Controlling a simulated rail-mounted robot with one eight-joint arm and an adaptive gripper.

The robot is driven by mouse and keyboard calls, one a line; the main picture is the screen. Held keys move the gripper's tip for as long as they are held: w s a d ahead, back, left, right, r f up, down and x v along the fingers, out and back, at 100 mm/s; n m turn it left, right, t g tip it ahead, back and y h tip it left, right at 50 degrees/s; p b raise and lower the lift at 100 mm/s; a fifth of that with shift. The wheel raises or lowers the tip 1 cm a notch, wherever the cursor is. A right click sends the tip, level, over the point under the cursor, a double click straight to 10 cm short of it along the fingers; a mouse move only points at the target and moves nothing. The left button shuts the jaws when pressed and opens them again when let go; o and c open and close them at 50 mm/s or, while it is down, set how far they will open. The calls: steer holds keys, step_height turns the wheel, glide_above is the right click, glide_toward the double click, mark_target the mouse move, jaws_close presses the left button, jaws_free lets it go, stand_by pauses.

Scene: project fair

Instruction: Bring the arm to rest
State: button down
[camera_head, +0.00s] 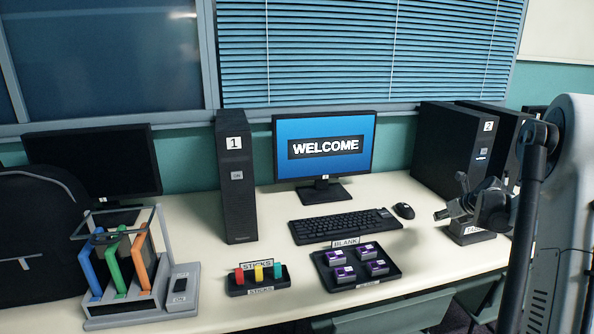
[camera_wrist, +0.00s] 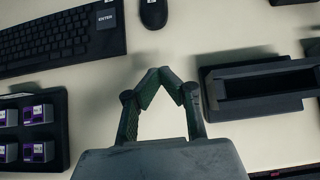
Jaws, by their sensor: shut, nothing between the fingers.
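My gripper (camera_wrist: 164,80) shows in the wrist view with its two fingertips together. It is shut and empty, above the cream desk (camera_wrist: 200,30). In the head view my gripper (camera_head: 437,215) is at the right, in front of the black tower marked 2 (camera_head: 448,150). Part of a dark tray with a label (camera_head: 468,235) shows below my gripper and is partly hidden by it. In the wrist view a dark slotted holder (camera_wrist: 225,106) lies to the right of my fingers.
A tray of several purple-and-white blocks labelled BLANK (camera_head: 330,282), a keyboard (camera_head: 340,226) and a mouse (camera_head: 403,211) are left of my gripper. A sticks holder (camera_head: 240,290), a rack with coloured panels (camera_head: 160,305), a WELCOME monitor (camera_head: 325,130) and tower 1 (camera_head: 236,200) stand further left.

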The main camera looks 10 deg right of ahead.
steer(key=s+a+r+n+p, duration=0.1)
steer(key=s+a+r+n, duration=0.2)
steer(key=a+r+n, duration=0.5)
steer(key=s+a+r+n+g+p, duration=0.1)
steer(key=s+a+r+n, duration=0.2)
steer(key=a, duration=0.9)
steer(key=s+a+r+n+p, duration=0.2)
steer(key=s+a+r+n, duration=0.3)
steer(key=a, duration=0.4)
steer(key=s+a+n+p, duration=0.2)
steer(key=s+a+n, duration=0.7)
steer(key=s+n, duration=0.1)
steer(key=s+a+r+n+p, duration=0.1)
steer(key=s+a+n, duration=0.8)
steer(key=s, duration=0.4)
steer(key=shift+a+n+g+p, duration=0.35)
steer(key=shift+n+g+p, duration=0.05)
steer(key=shift+n, duration=0.1)
